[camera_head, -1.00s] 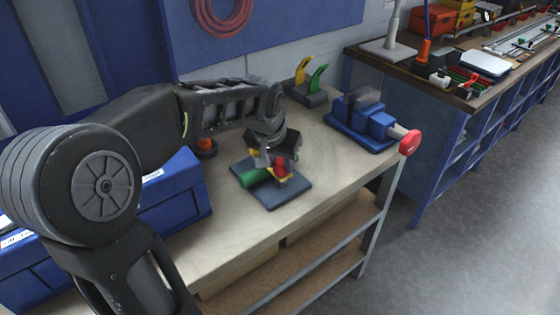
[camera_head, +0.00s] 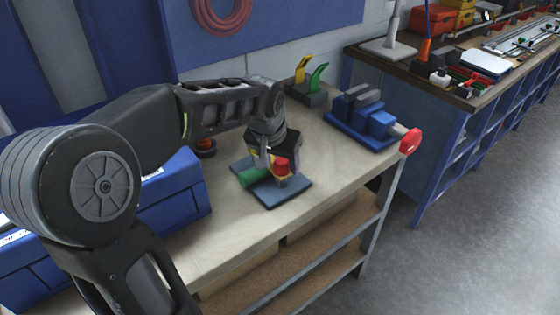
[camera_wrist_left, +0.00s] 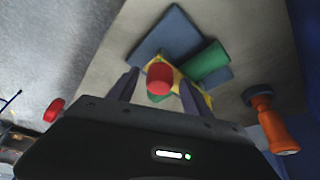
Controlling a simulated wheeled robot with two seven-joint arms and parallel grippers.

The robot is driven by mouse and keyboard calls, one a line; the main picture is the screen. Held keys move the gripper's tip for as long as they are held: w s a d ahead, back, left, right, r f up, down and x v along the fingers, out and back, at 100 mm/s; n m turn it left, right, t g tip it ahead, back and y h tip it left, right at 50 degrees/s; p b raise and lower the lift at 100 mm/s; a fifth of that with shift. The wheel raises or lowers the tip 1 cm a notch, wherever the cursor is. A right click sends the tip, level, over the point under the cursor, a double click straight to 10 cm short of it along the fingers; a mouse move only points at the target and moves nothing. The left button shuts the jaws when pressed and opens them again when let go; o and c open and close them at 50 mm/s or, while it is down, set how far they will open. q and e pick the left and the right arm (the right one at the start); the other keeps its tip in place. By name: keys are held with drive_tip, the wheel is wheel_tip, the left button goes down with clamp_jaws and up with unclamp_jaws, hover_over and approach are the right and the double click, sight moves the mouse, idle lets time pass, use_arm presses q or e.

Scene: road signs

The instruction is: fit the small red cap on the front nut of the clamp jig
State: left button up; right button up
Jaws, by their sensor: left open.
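The clamp jig has a flat blue-grey base (camera_head: 285,193) on the bench, with a green cylinder (camera_head: 254,177) and yellow clamp parts. It also shows in the left wrist view, with the base (camera_wrist_left: 170,35), green cylinder (camera_wrist_left: 208,62) and yellow plate (camera_wrist_left: 198,93). The small red cap (camera_head: 282,166) is at the jig's front. In the left wrist view, the red cap (camera_wrist_left: 159,79) stands between the fingertips of my left gripper (camera_wrist_left: 160,85), with gaps on both sides. My left gripper (camera_head: 272,160) is open over the jig. The front nut is hidden, and I cannot tell how fully the cap sits.
A blue vise (camera_head: 365,122) with a red handle end (camera_head: 410,141) stands right of the jig. A stand with yellow and green clips (camera_head: 307,90) is behind it. Blue boxes (camera_head: 170,195) are at left.

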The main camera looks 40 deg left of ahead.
use_arm(q)
drive_tip(key=v, duration=0.7)
drive_tip(key=shift+r+b, duration=0.3)
drive_tip(key=shift+r, duration=0.1)
drive_tip(key=shift+s, duration=0.15)
idle(0.4)
